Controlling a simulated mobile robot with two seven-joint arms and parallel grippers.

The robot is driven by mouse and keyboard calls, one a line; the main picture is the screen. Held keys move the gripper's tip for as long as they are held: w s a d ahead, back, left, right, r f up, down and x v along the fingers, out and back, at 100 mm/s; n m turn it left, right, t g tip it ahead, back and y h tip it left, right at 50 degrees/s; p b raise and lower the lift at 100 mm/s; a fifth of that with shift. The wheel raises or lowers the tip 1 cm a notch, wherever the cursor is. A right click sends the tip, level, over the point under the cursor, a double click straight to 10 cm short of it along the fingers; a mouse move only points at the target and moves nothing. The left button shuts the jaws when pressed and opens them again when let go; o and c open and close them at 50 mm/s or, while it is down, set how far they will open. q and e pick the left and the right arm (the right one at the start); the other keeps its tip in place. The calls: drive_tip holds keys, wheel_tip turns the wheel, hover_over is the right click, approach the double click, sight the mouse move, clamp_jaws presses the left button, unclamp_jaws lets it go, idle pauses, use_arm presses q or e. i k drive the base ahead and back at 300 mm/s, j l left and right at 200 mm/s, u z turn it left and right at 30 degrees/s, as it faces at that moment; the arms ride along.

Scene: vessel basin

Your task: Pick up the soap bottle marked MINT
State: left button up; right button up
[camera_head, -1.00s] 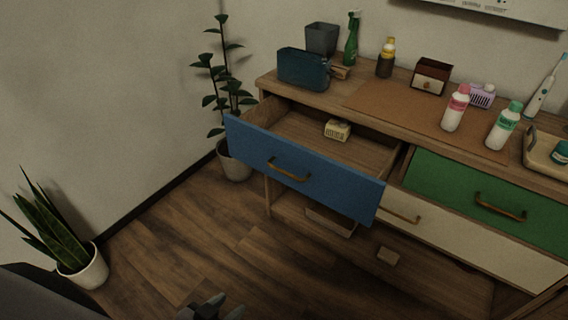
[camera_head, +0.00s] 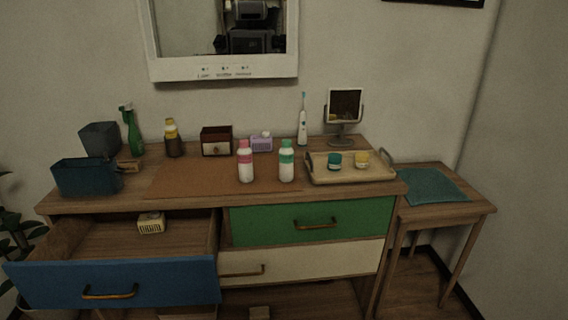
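A white bottle with a green cap and green label band (camera_head: 287,161) stands upright on the dresser top, right of centre. Its label is too small to read now; green matches mint, but the word is not legible. A similar white bottle with a pink cap and pink band (camera_head: 245,161) stands just to its left, a small gap between them. Both stand near the right part of a brown mat (camera_head: 190,180). Neither of my grippers is in view.
A tray (camera_head: 350,174) with two small jars lies to the right. A toothbrush (camera_head: 302,125), a purple box (camera_head: 261,144) and a small wooden drawer box (camera_head: 216,141) stand behind. The blue drawer (camera_head: 115,283) is pulled out at left. The front of the mat is clear.

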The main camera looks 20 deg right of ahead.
sight(286, 154)
drive_tip(key=i+l, duration=0.1)
drive_tip(key=l, duration=0.3)
drive_tip(key=l+z, duration=0.15)
drive_tip(key=l, duration=0.3)
drive_tip(key=i+l, duration=0.15)
drive_tip(key=l, duration=0.2)
drive_tip(key=i+l+z, duration=0.15)
drive_tip(key=l, duration=0.3)
drive_tip(key=i+l, duration=0.1)
drive_tip(key=l, duration=0.25)
drive_tip(key=l+z, duration=0.05)
